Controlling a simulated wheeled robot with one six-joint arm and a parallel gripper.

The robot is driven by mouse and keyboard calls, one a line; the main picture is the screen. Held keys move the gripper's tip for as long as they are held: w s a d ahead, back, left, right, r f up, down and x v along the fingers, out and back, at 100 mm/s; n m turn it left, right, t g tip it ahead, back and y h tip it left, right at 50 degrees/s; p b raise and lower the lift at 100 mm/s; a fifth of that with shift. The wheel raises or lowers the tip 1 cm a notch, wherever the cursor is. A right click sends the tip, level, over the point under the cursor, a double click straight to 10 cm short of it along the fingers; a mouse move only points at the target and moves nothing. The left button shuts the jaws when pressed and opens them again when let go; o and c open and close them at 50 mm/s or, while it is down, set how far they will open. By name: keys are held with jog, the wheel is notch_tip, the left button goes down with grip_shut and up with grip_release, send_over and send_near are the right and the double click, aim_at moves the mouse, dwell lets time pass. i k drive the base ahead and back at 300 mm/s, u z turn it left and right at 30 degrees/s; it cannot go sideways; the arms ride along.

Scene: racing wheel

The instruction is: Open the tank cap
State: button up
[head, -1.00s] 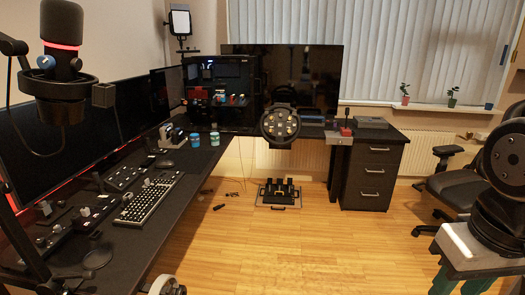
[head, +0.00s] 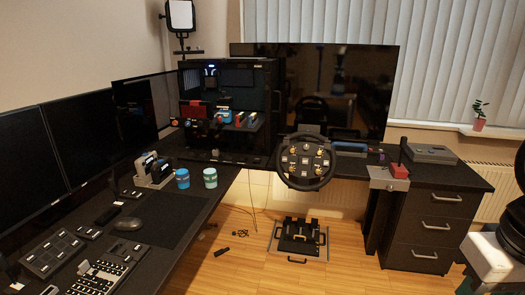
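I cannot make out a tank cap for certain. An open black computer case (head: 272,100) stands in the desk corner. Inside it are a red block (head: 195,110) and small coloured parts in blue, white and red (head: 224,116), too small to tell apart. Two cans, one blue (head: 182,178) and one pale green (head: 210,178), stand on the desk in front of the case. My gripper is out of view, and only part of my own body shows at the right edge.
A racing wheel (head: 305,162) hangs at the desk's front edge, with pedals (head: 300,238) on the floor below. A grey shifter (head: 390,178) and black drawers (head: 432,225) stand right. Monitors (head: 85,140) and a keyboard (head: 100,280) are left. The middle floor is mostly clear.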

aim_at(222, 93)
jog(key=u, duration=0.35)
jog(key=i, duration=2.5)
jog(key=u, duration=0.05)
